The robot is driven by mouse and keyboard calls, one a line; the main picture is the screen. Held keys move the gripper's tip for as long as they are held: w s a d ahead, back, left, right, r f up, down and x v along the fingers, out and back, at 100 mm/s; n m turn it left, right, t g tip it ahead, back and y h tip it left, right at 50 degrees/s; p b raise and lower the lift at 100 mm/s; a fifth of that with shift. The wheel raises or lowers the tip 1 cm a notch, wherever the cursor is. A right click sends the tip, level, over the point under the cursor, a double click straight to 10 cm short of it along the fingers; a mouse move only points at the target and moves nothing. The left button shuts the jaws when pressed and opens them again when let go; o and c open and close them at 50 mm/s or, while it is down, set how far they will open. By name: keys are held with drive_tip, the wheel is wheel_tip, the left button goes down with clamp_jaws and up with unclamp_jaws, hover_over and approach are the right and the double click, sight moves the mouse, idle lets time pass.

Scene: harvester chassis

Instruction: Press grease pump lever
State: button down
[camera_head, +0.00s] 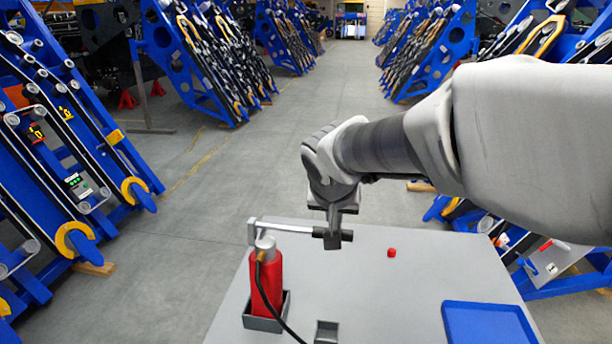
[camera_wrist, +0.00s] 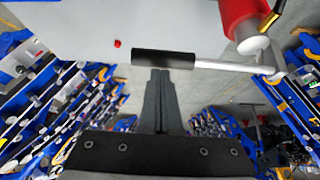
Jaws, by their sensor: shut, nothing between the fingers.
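The red grease pump (camera_head: 266,280) stands upright in a dark holder on the grey table. Its lever (camera_head: 285,228) is a silver bar reaching right from the pump's top to a black grip (camera_head: 325,233). My gripper (camera_head: 334,240) is shut and points down at the black grip, hiding part of it in the head view. In the wrist view, the closed fingertips (camera_wrist: 161,74) are right at the edge of the black grip (camera_wrist: 163,59), near its middle; I cannot tell whether they touch. The silver bar and red pump (camera_wrist: 238,14) show to the right there.
A small red cap (camera_head: 391,253) lies on the grey table (camera_head: 400,285), right of the lever. A blue tray (camera_head: 488,322) and a small grey box (camera_head: 326,332) are near the front. A black hose (camera_head: 283,325) runs from the pump. Blue racks (camera_head: 75,160) stand around.

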drive_tip(key=d+v, duration=0.1)
drive_tip(key=v, duration=0.9)
drive_tip(key=shift+d, duration=0.25)
drive_tip(key=shift+s+r, duration=0.1)
